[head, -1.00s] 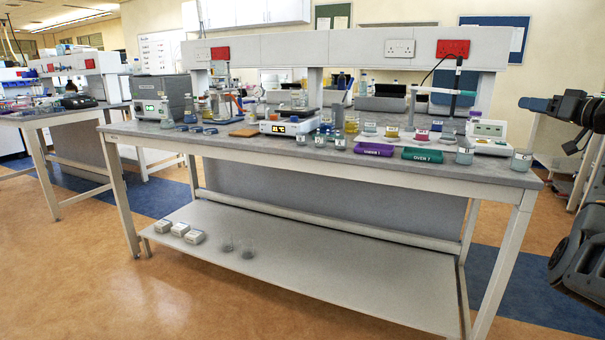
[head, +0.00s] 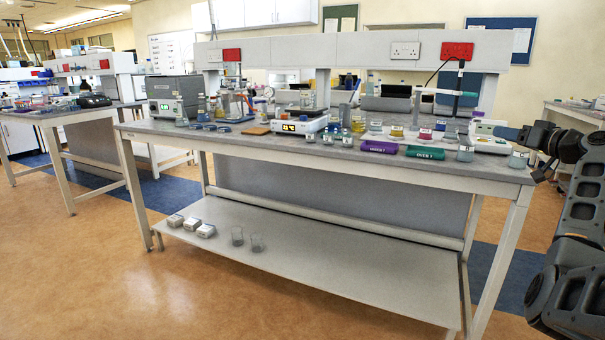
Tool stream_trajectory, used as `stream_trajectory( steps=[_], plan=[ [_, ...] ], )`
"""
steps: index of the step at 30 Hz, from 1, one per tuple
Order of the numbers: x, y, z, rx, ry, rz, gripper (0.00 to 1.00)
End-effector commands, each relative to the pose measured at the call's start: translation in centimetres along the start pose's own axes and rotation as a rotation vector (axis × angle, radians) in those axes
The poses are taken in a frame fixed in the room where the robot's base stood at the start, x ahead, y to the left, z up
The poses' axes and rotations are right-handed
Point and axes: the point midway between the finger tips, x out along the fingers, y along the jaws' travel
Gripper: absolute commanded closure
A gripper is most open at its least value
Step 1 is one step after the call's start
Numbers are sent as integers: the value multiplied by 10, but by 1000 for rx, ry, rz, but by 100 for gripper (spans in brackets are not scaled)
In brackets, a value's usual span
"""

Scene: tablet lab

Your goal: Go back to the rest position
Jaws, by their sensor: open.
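My arm stands at the right edge of the head view. My gripper (head: 508,133) is at its upper left end, seen from the side and small, pointing left beside the right end of the lab bench (head: 330,158). It is open, and I see nothing held in it. The gap between its fingers is hard to make out.
The bench carries a purple tray (head: 380,147), a green tray (head: 424,153), a beaker (head: 518,159) near its right corner and several instruments. Its lower shelf (head: 330,270) holds white boxes and two glasses. Floor (head: 120,290) in front is clear.

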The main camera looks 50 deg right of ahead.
Motion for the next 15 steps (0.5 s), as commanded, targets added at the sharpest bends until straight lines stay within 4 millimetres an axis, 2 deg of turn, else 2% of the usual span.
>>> stream_trajectory(
  steps=[1, 5, 8, 12, 15],
  plan=[
    [8, -8, 15, 12, -12, 1, 57],
    [28, -28, 56, 37, -41, 14, 57],
    [45, -53, 100, 59, -73, 27, 57],
    [62, -104, 178, 83, -132, 49, 57],
    [65, -145, 231, 88, -172, 61, 57]
  ],
)
